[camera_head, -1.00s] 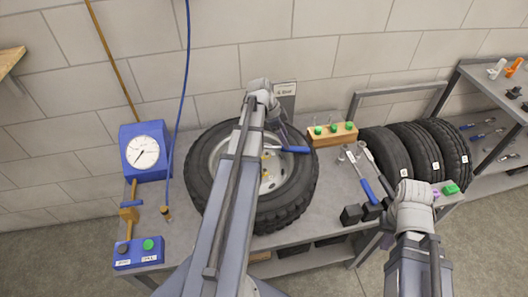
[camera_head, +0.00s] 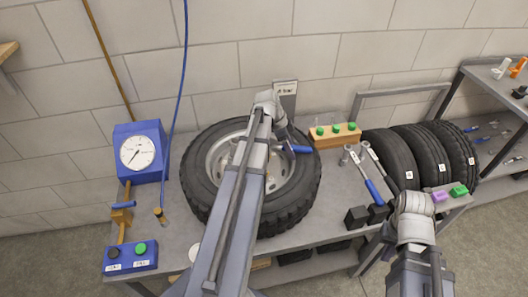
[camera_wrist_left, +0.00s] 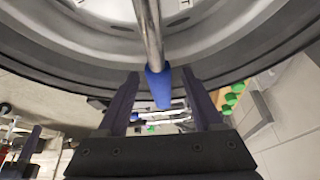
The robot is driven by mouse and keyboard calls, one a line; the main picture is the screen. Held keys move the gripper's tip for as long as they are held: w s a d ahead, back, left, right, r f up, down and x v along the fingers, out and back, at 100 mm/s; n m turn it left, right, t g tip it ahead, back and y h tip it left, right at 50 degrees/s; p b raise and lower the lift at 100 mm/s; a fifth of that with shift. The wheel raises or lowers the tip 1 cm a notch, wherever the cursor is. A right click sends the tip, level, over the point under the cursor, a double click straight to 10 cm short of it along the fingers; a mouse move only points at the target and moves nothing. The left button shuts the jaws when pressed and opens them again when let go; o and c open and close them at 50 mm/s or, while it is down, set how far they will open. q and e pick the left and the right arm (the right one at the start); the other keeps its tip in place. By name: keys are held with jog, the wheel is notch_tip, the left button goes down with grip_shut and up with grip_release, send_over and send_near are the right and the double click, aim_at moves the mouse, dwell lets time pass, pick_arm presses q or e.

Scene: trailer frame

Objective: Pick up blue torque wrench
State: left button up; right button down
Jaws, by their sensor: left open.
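A wrench with a blue handle (camera_head: 301,149) lies across the wheel of the tire (camera_head: 308,190), its handle sticking out to the right. In the left wrist view its metal shaft and blue handle (camera_wrist_left: 158,86) run down between my left gripper's fingers. My left gripper (camera_head: 290,146) is open, with one dark finger on each side of the handle; I cannot tell whether either touches it. Another blue-handled wrench (camera_head: 372,190) lies on the bench to the right. My right arm reaches in at the lower right; its fingers are hidden.
A wooden block with green-topped pieces (camera_head: 335,135) stands behind the tire. Several upright tires (camera_head: 390,152) stand to the right. A blue gauge (camera_head: 140,152) and a button box (camera_head: 130,257) are at the left. Black blocks (camera_head: 357,216) sit near the front edge.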

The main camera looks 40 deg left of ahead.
pick_arm(q)
jog(key=shift+c, duration=0.2)
grip_shut()
dwell(1.1)
